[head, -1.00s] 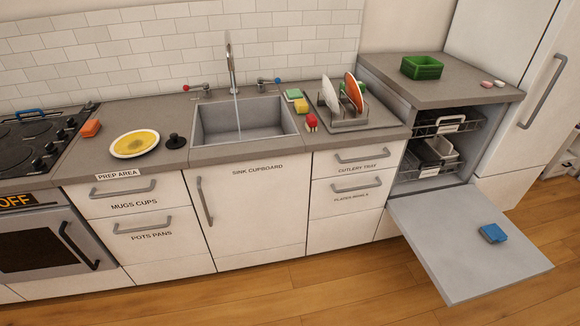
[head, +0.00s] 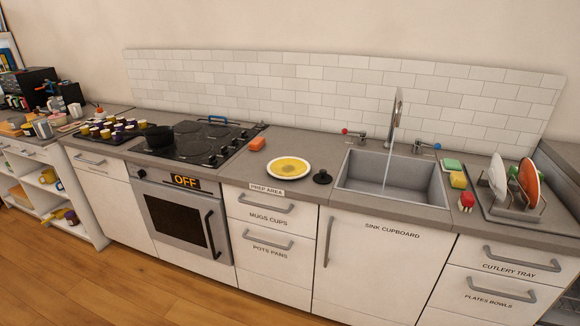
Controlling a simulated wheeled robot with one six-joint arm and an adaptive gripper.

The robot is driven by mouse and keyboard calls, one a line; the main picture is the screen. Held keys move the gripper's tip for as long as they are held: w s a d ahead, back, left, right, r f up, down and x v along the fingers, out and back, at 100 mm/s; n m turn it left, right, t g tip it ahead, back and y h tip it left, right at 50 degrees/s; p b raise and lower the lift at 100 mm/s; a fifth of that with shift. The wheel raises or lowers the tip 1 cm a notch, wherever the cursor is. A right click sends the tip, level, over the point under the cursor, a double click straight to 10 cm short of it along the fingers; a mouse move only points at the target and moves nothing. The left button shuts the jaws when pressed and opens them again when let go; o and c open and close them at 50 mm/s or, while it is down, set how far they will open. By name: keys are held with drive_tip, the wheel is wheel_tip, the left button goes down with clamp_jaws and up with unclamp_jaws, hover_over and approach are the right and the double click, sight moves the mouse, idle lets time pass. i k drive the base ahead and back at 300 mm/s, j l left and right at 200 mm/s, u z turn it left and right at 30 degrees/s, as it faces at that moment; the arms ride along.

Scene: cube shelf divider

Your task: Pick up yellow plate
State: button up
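The yellow plate (head: 289,167) lies flat on the grey counter between the stove and the sink. It has a yellow centre and a pale rim, and nothing covers it. It sits behind the "PREP AREA" label (head: 267,189). My gripper is not in view.
The stove (head: 190,142) stands left. A dish rack (head: 516,205) holds plates at right. Wooden floor (head: 160,298) in front looks clear.

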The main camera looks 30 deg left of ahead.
sight(288, 168)
drive_tip(key=i+u, duration=0.1)
drive_tip(key=u, duration=0.25)
drive_tip(key=i+l+u, duration=0.1)
drive_tip(key=u, duration=0.25)
drive_tip(key=i+l+u, duration=0.1)
drive_tip(key=u, duration=0.25)
drive_tip(key=i+l+u, duration=0.15)
drive_tip(key=i+l, duration=0.2)
drive_tip(key=i+l+u, duration=0.15)
drive_tip(key=i+l, duration=0.15)
drive_tip(key=l, duration=0.2)
drive_tip(key=i+l+u, duration=0.15)
drive_tip(key=i+l, duration=0.15)
drive_tip(key=l, duration=0.2)
drive_tip(key=i+l, duration=0.15)
drive_tip(key=i, duration=0.15)
